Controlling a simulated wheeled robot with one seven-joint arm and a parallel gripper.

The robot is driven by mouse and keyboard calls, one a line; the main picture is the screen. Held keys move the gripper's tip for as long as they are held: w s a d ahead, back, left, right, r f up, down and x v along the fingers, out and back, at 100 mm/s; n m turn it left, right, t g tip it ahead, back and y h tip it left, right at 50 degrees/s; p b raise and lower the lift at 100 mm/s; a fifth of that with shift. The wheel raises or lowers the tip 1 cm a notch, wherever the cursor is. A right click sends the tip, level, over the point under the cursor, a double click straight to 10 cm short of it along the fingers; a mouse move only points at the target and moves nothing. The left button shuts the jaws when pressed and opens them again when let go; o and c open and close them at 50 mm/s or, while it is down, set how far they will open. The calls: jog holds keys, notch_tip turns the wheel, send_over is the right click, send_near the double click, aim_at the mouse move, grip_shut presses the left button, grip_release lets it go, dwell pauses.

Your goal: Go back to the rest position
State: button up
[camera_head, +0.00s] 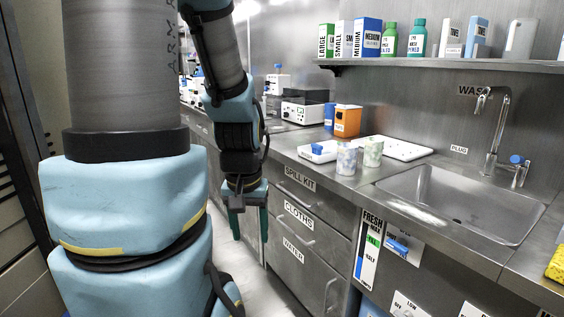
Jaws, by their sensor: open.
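My gripper (250,232) hangs fingers-down at the end of my arm, left of the counter's drawers. Its two green fingers are apart, and I see nothing between them. It is lower than the counter top, in front of the cabinet fronts and over the aisle floor. My upper arm and blue joint covers fill the left part of the view.
The steel counter (306,179) runs along the right with a sink (462,204). Patterned cups (373,152), an orange box (347,121) and a white tray (408,151) stand on it. A shelf (450,64) above holds boxes and bottles. Narrow floor (250,268) shows below my gripper.

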notch_tip(320, 180, up, 15)
jog(key=p, duration=1.5)
jog(key=shift+s+f, duration=0.2)
jog(key=shift+f, duration=0.1)
dwell(0.6)
